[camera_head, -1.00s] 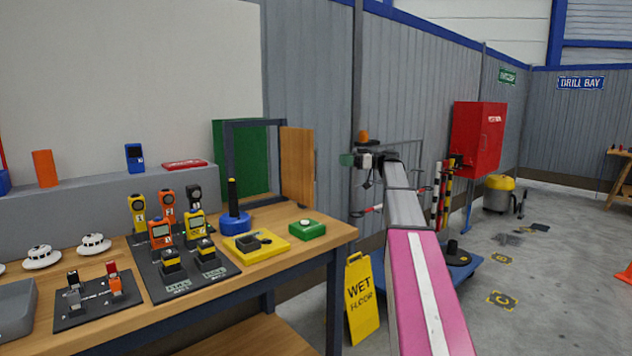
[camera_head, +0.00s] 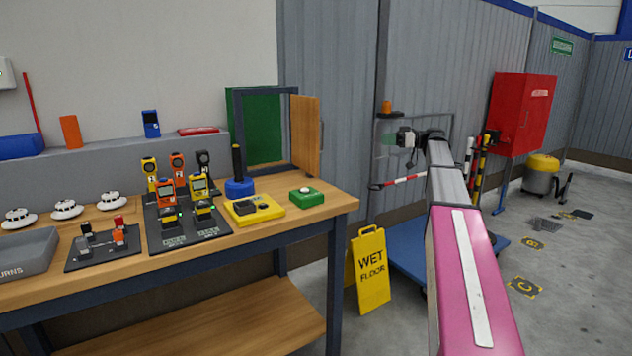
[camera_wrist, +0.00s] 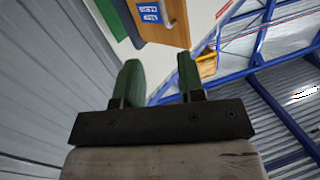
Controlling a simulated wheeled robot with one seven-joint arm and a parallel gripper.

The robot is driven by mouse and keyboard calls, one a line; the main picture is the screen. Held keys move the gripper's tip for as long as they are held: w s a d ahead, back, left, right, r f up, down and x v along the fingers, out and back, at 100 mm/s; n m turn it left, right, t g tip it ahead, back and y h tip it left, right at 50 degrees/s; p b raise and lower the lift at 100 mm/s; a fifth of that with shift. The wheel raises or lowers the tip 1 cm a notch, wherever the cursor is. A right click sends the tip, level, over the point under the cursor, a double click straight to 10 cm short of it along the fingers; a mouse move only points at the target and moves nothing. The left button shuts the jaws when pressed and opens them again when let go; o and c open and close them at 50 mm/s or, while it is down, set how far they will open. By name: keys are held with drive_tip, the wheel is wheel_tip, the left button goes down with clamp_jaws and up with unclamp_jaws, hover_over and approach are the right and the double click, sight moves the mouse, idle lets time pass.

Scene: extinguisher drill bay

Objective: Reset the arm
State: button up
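My gripper shows in the wrist view (camera_wrist: 160,82) with its two green fingers spread apart and nothing between them. In the head view my gripper (camera_head: 388,139) is small, at the far end of my raised, outstretched arm. It is up in the air to the right of the workbench (camera_head: 345,203), in front of the grey panel wall. Whether it touches anything there is hard to tell, but it looks free.
A yellow wet-floor sign (camera_head: 371,270) stands right of the bench. A blue platform trolley (camera_head: 408,248) is behind it. A red cabinet (camera_head: 522,112) is at the right, with a yellow-lidded bin (camera_head: 541,174) beyond. The bench holds several detectors, a yellow block (camera_head: 254,210) and a green box (camera_head: 306,197).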

drive_tip(key=s+a+f+m+h, duration=0.3)
drive_tip(key=s+f, duration=0.2)
drive_tip(key=f, duration=0.6)
drive_tip(key=s+a+f+m+h, duration=0.3)
drive_tip(key=s+f+m, duration=0.15)
drive_tip(key=f, duration=0.55)
drive_tip(key=s+a+f+m+h, duration=0.3)
drive_tip(key=s+a+f, duration=0.15)
drive_tip(key=f, duration=0.65)
drive_tip(key=s+d+f+m+g+h, duration=0.2)
drive_tip(key=s+f+m+h, duration=0.3)
drive_tip(key=s+f, duration=1.1)
drive_tip(key=s+h, duration=0.3)
drive_tip(key=s, duration=0.1)
drive_tip(key=shift+s+d+f, duration=0.25)
drive_tip(key=shift+d+f, duration=0.1)
drive_tip(key=shift+d, duration=0.05)
